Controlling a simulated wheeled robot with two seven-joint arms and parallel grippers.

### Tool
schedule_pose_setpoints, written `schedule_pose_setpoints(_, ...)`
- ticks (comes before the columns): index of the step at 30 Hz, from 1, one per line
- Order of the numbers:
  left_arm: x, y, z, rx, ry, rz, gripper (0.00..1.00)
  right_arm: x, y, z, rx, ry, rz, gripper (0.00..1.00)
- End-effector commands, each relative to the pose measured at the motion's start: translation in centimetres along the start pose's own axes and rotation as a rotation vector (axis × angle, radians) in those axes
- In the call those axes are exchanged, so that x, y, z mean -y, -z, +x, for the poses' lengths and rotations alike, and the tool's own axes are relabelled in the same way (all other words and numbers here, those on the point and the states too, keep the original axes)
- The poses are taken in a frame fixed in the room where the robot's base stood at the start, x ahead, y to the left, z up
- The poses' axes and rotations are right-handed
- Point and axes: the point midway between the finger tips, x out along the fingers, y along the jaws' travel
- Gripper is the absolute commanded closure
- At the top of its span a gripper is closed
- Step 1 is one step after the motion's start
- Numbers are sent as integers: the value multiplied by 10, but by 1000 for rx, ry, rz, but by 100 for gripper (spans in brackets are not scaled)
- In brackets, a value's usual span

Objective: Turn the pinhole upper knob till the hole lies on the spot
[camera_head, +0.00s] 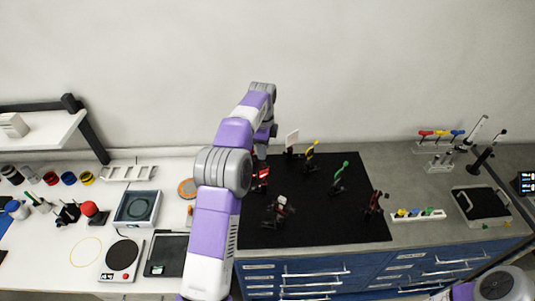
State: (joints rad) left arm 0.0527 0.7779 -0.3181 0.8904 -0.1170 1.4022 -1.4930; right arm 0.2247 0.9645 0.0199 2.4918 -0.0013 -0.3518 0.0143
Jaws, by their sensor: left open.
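A black optics board (330,228) carries several small mounts. A dark mount with a pale part (280,208) stands near its front left, and a red-and-dark mount (262,182) stands behind it, partly covered by my left arm. Another red-and-dark mount (374,203) stands at the right. I cannot tell which is the pinhole; its upper knob, hole and spot are too small to make out. My left gripper (261,162) is open over the board's left side, close to the rear red mount, largely hidden by my arm. I cannot tell if they touch. My right gripper is out of view.
A green mount (340,176), a yellow mount (310,153) and a white card (292,138) stand on the board's rear half. A white rack (418,215) lies right of the board. A balance (137,208) and hotplate (122,255) are at the left. The board's front right is clear.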

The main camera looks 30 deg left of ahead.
Motion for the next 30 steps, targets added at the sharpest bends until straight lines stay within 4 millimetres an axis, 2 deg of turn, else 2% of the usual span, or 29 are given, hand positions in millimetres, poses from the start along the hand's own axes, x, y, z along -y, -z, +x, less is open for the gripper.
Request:
schedule_pose_setpoints(3, -1, 0, 22, 1, -6, 0, 56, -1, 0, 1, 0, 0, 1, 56)
schedule_pose_setpoints(9, -1, 0, 48, 1, -4, 0, 56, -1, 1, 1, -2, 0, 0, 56)
schedule_pose_setpoints(14, 0, 0, 56, 1, -1, -1, 56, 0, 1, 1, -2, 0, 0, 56)
schedule_pose_setpoints(21, 0, 0, 57, 0, -1, -1, 56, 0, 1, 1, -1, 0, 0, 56)
schedule_pose_setpoints(30, 0, 0, 57, 0, -1, -1, 100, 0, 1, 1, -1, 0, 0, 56)
